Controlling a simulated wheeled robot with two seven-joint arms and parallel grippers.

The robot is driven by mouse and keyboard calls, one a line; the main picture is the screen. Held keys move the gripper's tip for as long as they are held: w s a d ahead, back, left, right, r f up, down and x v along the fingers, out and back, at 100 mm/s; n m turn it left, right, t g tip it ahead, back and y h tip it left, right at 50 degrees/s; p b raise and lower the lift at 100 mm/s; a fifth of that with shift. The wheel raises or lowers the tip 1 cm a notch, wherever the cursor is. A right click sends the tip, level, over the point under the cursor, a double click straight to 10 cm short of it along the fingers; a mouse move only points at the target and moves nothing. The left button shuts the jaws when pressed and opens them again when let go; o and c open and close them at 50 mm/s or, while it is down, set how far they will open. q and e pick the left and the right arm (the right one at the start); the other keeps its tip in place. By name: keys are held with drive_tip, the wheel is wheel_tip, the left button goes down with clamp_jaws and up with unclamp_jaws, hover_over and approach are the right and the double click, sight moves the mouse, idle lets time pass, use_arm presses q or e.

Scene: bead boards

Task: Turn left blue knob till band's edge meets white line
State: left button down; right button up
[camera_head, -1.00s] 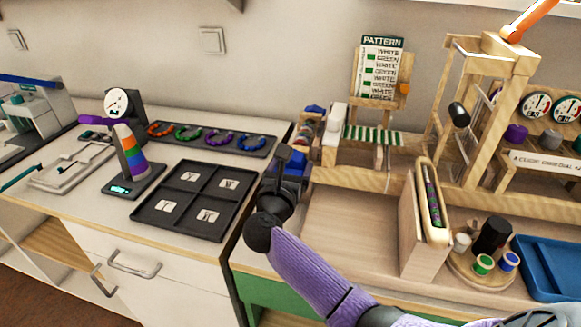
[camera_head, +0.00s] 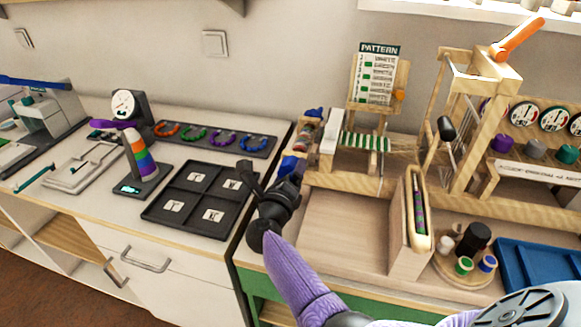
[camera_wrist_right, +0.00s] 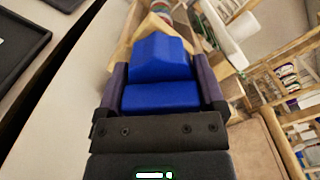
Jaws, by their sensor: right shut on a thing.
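The loom (camera_head: 345,180) stands right of the centre in the head view, with a green and white striped band (camera_head: 365,142) across it. A blue knob (camera_head: 290,165) is at its front left, partly covered by my right gripper (camera_head: 272,180). In the right wrist view the faceted blue knob (camera_wrist_right: 160,95) fills the space between the fingers of my right gripper (camera_wrist_right: 160,75), which is shut on it. I cannot make out a white line against the band's edge. My left gripper is not in view.
A second blue knob (camera_head: 314,113) is at the loom's back left. A pattern card (camera_head: 377,75) stands behind the band. A dark four-compartment tray (camera_head: 190,222) lies to the left. A wooden box (camera_head: 405,225) and a round spool stand (camera_head: 450,268) are to the right.

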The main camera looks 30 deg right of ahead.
drive_tip(key=shift+n+p, duration=0.4)
drive_tip(key=shift+n, duration=0.6)
drive_tip(key=shift+n+p, duration=0.35)
drive_tip(key=shift+n, duration=0.55)
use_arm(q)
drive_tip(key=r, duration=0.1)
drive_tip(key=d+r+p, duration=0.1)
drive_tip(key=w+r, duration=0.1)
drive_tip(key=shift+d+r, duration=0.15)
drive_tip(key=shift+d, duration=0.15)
use_arm(e)
drive_tip(key=n, duration=0.4)
drive_tip(key=shift+f, duration=0.1)
drive_tip(key=shift+n, duration=0.4)
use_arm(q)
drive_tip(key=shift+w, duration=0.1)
use_arm(e)
drive_tip(key=o, duration=1)
drive_tip(key=shift+c, duration=0.2)
